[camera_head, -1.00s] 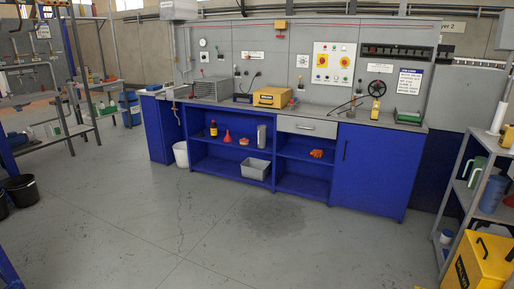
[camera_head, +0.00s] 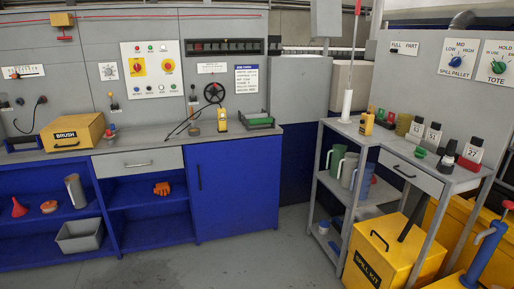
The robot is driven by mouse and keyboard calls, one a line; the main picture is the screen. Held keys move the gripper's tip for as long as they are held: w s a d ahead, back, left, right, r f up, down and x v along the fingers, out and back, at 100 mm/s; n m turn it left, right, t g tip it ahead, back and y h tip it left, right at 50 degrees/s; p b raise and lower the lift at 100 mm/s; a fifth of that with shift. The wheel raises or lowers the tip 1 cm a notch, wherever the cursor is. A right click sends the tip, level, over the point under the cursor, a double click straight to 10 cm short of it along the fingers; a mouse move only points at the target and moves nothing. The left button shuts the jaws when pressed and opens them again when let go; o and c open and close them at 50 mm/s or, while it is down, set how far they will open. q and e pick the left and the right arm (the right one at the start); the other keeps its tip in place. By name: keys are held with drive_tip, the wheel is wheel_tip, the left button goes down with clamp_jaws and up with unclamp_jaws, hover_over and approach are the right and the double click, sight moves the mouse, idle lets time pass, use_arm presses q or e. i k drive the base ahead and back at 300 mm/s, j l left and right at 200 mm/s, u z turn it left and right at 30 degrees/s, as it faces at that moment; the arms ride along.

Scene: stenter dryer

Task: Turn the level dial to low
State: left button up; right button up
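A dial with a blue knob (camera_head: 457,60) is on a white plate on the grey wall panel at the upper right. Its plate reads LOW at left, MID at top and HIGH at right, with SPILL PALLET below. The knob is too small to tell which mark it points at. A similar dial with a green knob (camera_head: 498,67), labelled TOTE, is to its right near the picture's edge. Neither of my grippers is in view.
A grey shelf table (camera_head: 404,169) with a drawer stands below the dials, with several bottles and number cards on it. A yellow spill kit box (camera_head: 385,250) is under it. A blue workbench (camera_head: 238,185) is at left. Grey floor (camera_head: 262,252) is free between and in front.

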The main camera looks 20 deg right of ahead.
sight(455, 62)
drive_tip(key=i+l+z, duration=0.1)
drive_tip(key=i+z, duration=0.15)
drive_tip(key=z, duration=0.2)
drive_tip(key=i+z, duration=0.25)
drive_tip(key=z, duration=0.25)
drive_tip(key=i+j+z, duration=0.1)
drive_tip(key=i+z, duration=0.15)
drive_tip(key=z, duration=0.2)
drive_tip(key=i+j+z, duration=0.15)
drive_tip(key=z, duration=0.35)
drive_tip(key=i+j, duration=0.2)
drive_tip(key=i, duration=0.15)
drive_tip(key=i+j, duration=0.15)
drive_tip(key=i, duration=0.2)
drive_tip(key=i+j, duration=0.2)
drive_tip(key=i, duration=0.2)
